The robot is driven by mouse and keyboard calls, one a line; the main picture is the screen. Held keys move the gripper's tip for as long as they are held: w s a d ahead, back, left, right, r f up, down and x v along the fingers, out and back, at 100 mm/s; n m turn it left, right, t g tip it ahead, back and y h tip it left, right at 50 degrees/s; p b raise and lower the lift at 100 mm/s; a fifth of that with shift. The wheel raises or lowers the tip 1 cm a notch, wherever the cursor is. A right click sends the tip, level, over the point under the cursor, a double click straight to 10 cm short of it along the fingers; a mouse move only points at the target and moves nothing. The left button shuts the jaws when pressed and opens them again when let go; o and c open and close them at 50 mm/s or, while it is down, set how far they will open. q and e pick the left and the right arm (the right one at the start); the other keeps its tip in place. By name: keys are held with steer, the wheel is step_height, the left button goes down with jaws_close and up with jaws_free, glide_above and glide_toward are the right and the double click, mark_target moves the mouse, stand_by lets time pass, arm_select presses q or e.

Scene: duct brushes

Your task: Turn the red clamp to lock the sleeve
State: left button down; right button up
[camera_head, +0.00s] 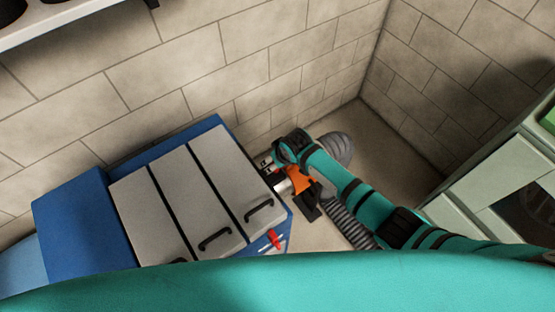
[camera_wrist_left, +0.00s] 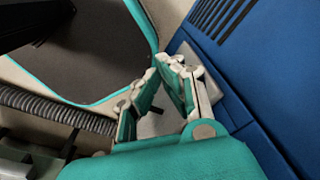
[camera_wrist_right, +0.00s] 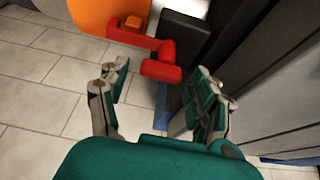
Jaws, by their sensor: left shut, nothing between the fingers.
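The red clamp (camera_wrist_right: 160,60) is an L-shaped lever on the orange sleeve (camera_wrist_right: 98,16) in the right wrist view. A small orange block sits above the lever. My right gripper (camera_wrist_right: 158,98) is open and empty, its fingertips just short of the lever, one finger on each side. In the head view the orange sleeve (camera_head: 298,180) shows beside my right wrist (camera_head: 290,150), which partly hides it; I cannot make out the clamp there. My left gripper (camera_wrist_left: 160,72) shows only in the left wrist view, shut and empty beside a blue panel.
A blue cabinet (camera_head: 80,225) with grey doors stands left of the sleeve. A red handle (camera_head: 273,239) is on its front corner. A grey ribbed hose (camera_head: 350,223) runs past the sleeve. Tiled walls (camera_head: 260,60) close off the back. Pale floor (camera_wrist_right: 40,100) is bare at left.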

steer(key=v, duration=1.2)
steer(key=shift+d+f, duration=0.1)
steer(key=shift+f, duration=0.05)
stand_by(0.4)
